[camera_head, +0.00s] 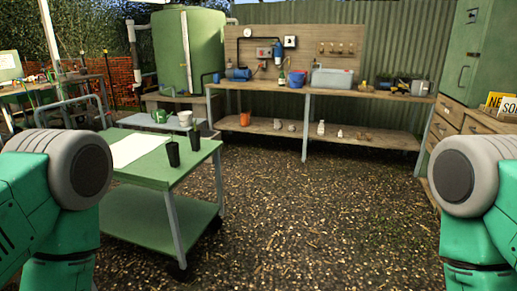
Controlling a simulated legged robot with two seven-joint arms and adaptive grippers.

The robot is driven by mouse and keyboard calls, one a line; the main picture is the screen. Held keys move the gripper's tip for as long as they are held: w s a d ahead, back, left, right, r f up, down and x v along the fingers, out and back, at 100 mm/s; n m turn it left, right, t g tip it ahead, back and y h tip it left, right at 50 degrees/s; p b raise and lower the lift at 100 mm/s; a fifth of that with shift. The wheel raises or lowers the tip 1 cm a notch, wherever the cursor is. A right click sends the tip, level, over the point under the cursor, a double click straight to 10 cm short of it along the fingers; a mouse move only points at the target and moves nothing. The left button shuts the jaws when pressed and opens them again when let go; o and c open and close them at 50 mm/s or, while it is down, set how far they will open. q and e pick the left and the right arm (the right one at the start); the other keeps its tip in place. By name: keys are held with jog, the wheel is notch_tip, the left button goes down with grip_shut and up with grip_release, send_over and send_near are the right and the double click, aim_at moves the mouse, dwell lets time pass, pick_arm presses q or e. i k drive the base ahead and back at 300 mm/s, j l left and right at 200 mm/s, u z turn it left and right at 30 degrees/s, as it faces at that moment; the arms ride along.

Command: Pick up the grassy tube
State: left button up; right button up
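I cannot make out a grassy tube for certain in the head view. Two dark upright cups or tubes stand on the green cart (150,172): one dark tube (173,154) near its middle and another dark tube (195,140) near its right edge. They look black rather than grassy. Neither of my grippers is in view; only the upper parts of my arms show at the left and right edges.
A white sheet lies on the cart. A green can (160,116) and a white pot (185,118) stand behind it. A long wooden workbench (340,92) with tools runs along the back. A green tank (188,50) stands behind. The gravel floor (310,220) ahead is clear.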

aim_at(195, 134)
jog(key=i, duration=1.05)
jog(key=i+l, duration=0.15)
jog(key=i, duration=0.85)
